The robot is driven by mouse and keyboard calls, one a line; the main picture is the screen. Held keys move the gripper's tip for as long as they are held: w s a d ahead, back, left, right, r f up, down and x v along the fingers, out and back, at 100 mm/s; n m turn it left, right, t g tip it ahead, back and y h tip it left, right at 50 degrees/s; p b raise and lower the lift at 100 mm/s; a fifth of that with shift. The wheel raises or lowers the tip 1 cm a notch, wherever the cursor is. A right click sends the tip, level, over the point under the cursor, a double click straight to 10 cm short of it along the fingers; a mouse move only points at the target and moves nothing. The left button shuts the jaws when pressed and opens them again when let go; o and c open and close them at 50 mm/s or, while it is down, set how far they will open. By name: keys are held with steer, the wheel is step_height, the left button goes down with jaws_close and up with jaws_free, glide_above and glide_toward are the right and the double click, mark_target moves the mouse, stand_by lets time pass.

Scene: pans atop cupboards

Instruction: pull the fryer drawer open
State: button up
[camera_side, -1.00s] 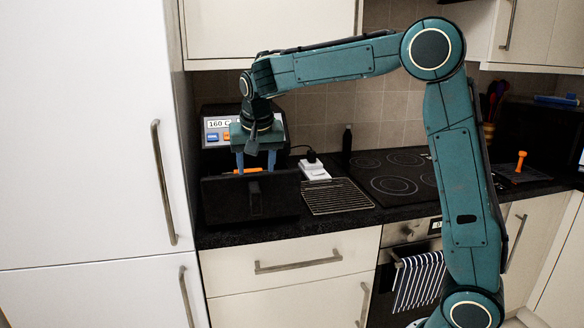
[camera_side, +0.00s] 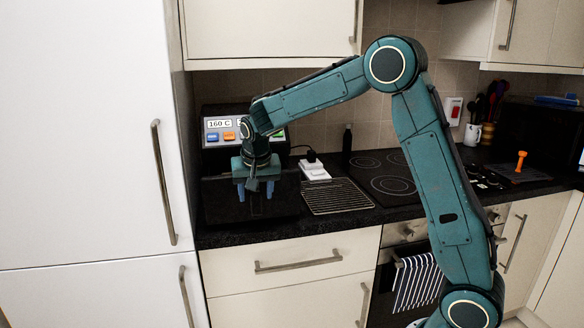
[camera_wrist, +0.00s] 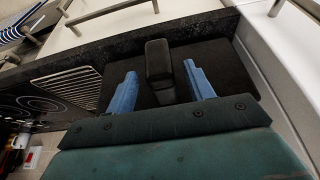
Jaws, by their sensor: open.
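The fryer (camera_side: 216,160) is a black box at the back left of the counter, its panel reading 160 C. A dark block, the fryer drawer (camera_side: 215,205), lies in front of it; how far it stands out is hard to tell in the dark. In the wrist view the drawer's black handle (camera_wrist: 158,62) stands up between my gripper's two blue fingers (camera_wrist: 160,90). Gaps show on both sides, so the fingers are apart from it. In the side view my gripper (camera_side: 255,190) points down over the drawer, open; the handle is not distinguishable there.
A wire rack (camera_side: 337,196) lies just right of the drawer, with a white socket block (camera_side: 314,170) behind it. The hob (camera_side: 388,180) is further right. A tall white cupboard (camera_side: 80,130) stands close on the left. The counter's front edge runs near the drawer.

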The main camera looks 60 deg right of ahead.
mark_target(256, 201)
steer(key=shift+x, duration=2.05)
steer(key=shift+c, duration=0.4)
jaws_close()
